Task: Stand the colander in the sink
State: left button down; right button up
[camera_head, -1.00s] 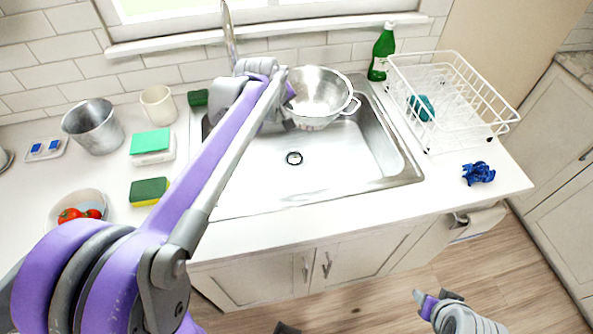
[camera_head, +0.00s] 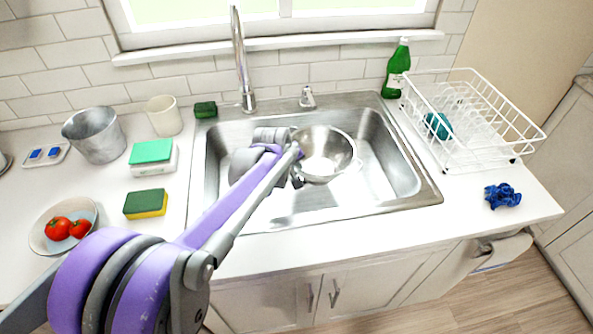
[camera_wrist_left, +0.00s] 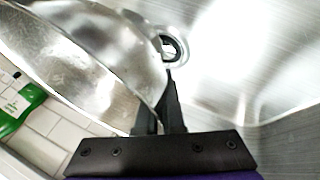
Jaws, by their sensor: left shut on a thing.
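The metal colander (camera_head: 328,152) is inside the outline of the steel sink (camera_head: 420,198), in its middle part, with its bowl opening upward. My left gripper (camera_head: 299,170) is at the colander's left side and shut on it. In the left wrist view the dark fingers (camera_wrist_left: 168,115) pinch the edge of the colander (camera_wrist_left: 90,60). The drain (camera_wrist_left: 172,46) shows beyond the fingertips there. Whether the colander's base touches the sink floor cannot be told. My right gripper is out of view.
The tall faucet (camera_head: 239,60) stands behind the sink. A white dish rack (camera_head: 470,120) and green bottle (camera_head: 396,70) stand right of it. A yellow-green sponge (camera_head: 146,204), a metal pot (camera_head: 94,134) and a bowl with tomatoes (camera_head: 40,240) lie left.

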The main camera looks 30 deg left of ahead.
pick_arm(q)
jog(key=shift+f, duration=0.85)
jog(key=shift+f, duration=0.1)
jog(key=shift+f+b, duration=0.45)
jog(key=shift+f, duration=0.05)
jog(key=c, duration=1)
grip_release()
jog(key=shift+c, duration=0.2)
jog(key=shift+r, duration=0.1)
jog(key=shift+r+p, duration=0.3)
jog(key=p+v, duration=0.1)
jog(key=v, duration=1.1)
jog(key=shift+r+p, duration=0.2)
jog(key=shift+p, duration=0.15)
